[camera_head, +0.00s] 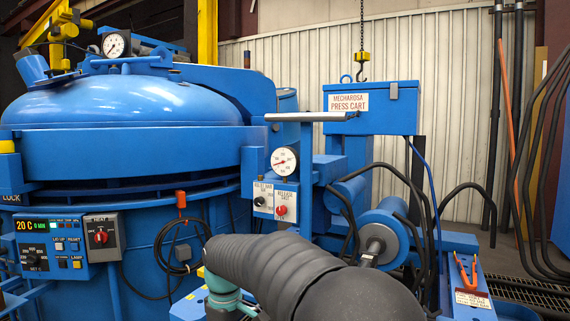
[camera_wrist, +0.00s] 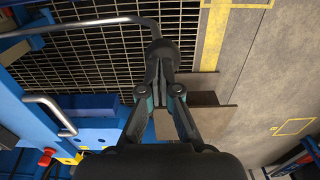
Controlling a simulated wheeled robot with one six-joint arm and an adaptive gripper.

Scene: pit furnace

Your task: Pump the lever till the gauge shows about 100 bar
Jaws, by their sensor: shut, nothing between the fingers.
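The press cart (camera_head: 375,108) stands at centre right in the head view. A round white gauge (camera_head: 285,161) is on its front; its needle points to the lower left, and the numbers are too small to read. A grey horizontal bar (camera_head: 312,116), perhaps the lever, sits above the gauge. In the wrist view my gripper (camera_wrist: 160,62) is shut and empty. A bent grey rod (camera_wrist: 90,23) comes from the left to a dark round end (camera_wrist: 160,47) at the fingertips; I cannot tell whether they touch. My gripper is not visible in the head view.
A valve panel with a red knob (camera_head: 281,210) is below the gauge. The blue furnace (camera_head: 120,100) with another gauge (camera_head: 116,45) fills the left. Black hoses and a blue cylinder (camera_head: 385,235) are at right. Grating (camera_wrist: 100,65) lies beneath my gripper.

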